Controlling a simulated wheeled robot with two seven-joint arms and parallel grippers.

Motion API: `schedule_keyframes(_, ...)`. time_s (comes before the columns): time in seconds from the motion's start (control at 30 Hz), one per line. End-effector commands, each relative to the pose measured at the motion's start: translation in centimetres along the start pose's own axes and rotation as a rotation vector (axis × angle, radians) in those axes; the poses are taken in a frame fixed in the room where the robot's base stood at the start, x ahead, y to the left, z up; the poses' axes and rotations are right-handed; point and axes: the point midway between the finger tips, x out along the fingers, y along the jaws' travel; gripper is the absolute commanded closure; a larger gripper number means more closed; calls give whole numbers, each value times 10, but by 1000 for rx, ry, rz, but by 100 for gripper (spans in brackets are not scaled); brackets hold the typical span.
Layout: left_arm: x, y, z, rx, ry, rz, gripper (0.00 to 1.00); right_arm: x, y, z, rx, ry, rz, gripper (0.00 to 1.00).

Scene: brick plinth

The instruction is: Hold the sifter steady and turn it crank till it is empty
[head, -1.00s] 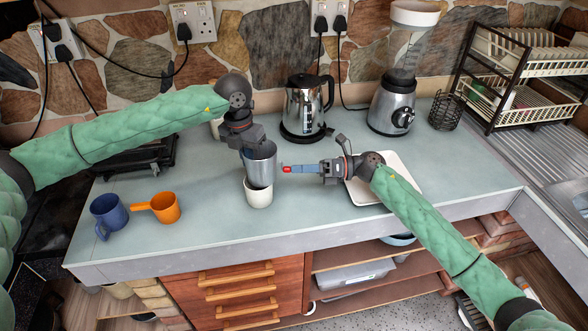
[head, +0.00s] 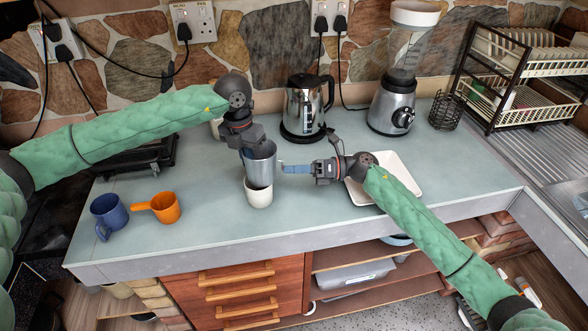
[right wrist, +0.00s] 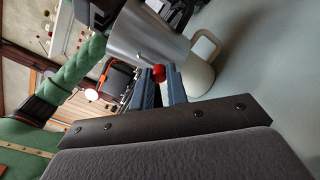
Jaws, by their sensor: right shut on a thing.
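The sifter (head: 262,165) is a grey metal cup above a white mug (head: 259,194), whose rim its lower end overlaps in the head view. My left gripper (head: 252,150) is shut on the sifter's far side; its fingertips are mostly hidden. My right gripper (head: 285,169) comes in from the right, its blue-grey fingers close to the sifter wall. In the right wrist view these fingers (right wrist: 160,84) are shut on the red crank knob (right wrist: 158,73), beside the sifter (right wrist: 143,42). The mug (right wrist: 202,72) with its handle shows beyond. The sifter's inside is hard to make out.
A white tray (head: 402,190) lies under my right forearm. A kettle (head: 305,105) and a blender (head: 392,100) stand behind. The counter's front middle is clear.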

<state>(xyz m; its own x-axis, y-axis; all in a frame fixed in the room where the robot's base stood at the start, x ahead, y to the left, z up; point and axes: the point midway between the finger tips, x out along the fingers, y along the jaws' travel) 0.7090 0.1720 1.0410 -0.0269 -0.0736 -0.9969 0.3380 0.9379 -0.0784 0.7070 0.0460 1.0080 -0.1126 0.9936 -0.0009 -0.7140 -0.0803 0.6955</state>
Motion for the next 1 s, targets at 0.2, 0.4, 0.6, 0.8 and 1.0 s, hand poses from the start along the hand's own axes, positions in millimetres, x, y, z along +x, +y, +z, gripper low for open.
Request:
schedule_keyframes(0.2,0,-2,0,3,0,-2,100,1,0,2,-38,0,0,100)
schedule_keyframes(0.4,0,-2,0,3,1,-2,100,1,-2,5,-145,5,-6,100)
schedule_keyframes(0.6,1,-2,0,3,1,-2,100,1,-4,9,-315,14,-14,100)
schedule_keyframes(0.8,1,-2,0,3,0,-2,100,1,-5,14,-507,23,-23,100)
schedule_keyframes(1.0,1,-2,0,3,0,-2,100,1,-6,20,-697,31,-32,100)
